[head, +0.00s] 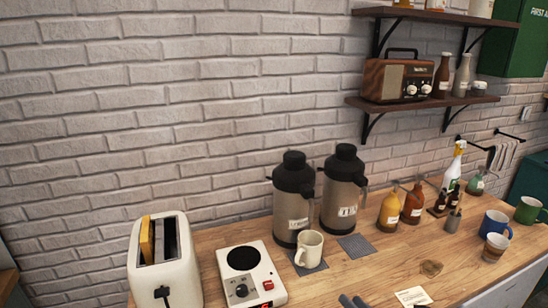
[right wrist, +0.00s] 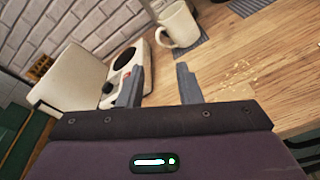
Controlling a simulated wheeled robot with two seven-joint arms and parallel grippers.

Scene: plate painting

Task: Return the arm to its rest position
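My right gripper (head: 353,301) shows only as two grey fingertips at the bottom edge of the head view, over the front of the wooden counter (head: 210,262). In the right wrist view my right gripper (right wrist: 160,88) has its two fingers spread apart with nothing between them. Beyond the fingers lie the counter (right wrist: 250,60) and a white mug (right wrist: 177,27). The rest of the right arm is hidden below the head view. My left gripper is in neither view.
A white toaster (head: 165,275) and a small hot plate (head: 262,283) stand left of my right gripper. Behind it are a cream mug (head: 309,248) on a dark mat and two flasks (head: 294,200). A paper card (head: 413,297) lies to the right, with mugs (head: 495,225) farther right.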

